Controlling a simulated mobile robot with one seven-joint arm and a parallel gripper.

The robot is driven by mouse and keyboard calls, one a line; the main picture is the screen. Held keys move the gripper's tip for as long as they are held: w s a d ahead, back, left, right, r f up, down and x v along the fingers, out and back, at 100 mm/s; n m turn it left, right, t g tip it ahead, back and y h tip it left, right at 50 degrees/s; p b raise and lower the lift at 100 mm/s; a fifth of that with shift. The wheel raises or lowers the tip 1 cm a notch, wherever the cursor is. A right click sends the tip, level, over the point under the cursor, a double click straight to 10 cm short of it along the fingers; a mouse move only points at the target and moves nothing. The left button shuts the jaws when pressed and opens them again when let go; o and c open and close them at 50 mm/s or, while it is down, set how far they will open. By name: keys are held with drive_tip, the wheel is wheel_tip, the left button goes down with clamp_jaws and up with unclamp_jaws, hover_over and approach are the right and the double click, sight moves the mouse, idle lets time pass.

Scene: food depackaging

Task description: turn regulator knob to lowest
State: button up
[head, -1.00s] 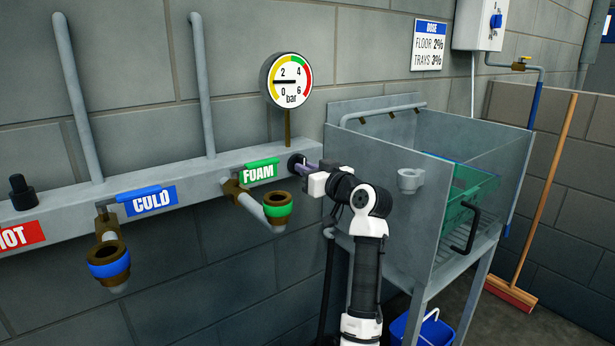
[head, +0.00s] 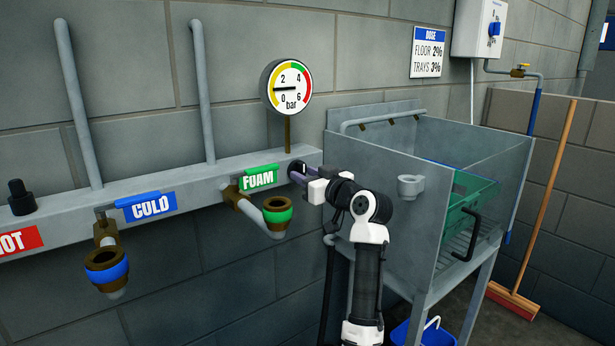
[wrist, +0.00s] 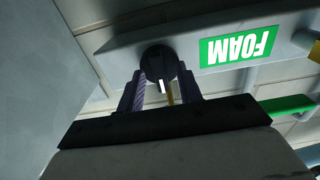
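The black regulator knob (wrist: 158,62) sits on the right end of the grey rail, beside the green FOAM label (wrist: 238,48). A white mark on the knob points toward the bottom of the wrist picture. My gripper (head: 298,172) reaches the knob from the right in the head view. In the wrist view its purple-grey fingers (wrist: 162,80) lie on both sides of the knob, close against it. They partly hide the knob in the head view. The round pressure gauge (head: 286,86) stands above the rail, its needle pointing left, between 0 and 2 bar.
The FOAM outlet (head: 277,212) with a green ring hangs left of my gripper. The COLD outlet (head: 106,266) is further left. A metal sink (head: 395,170) stands close right of my arm, with a green crate (head: 470,205) inside. A blue bucket (head: 420,332) is below.

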drive_tip(key=shift+s, duration=0.1)
drive_tip(key=b+v, duration=0.1)
drive_tip(key=v, duration=1.2)
drive_tip(key=shift+s+d, duration=0.25)
drive_tip(key=shift+s, duration=0.05)
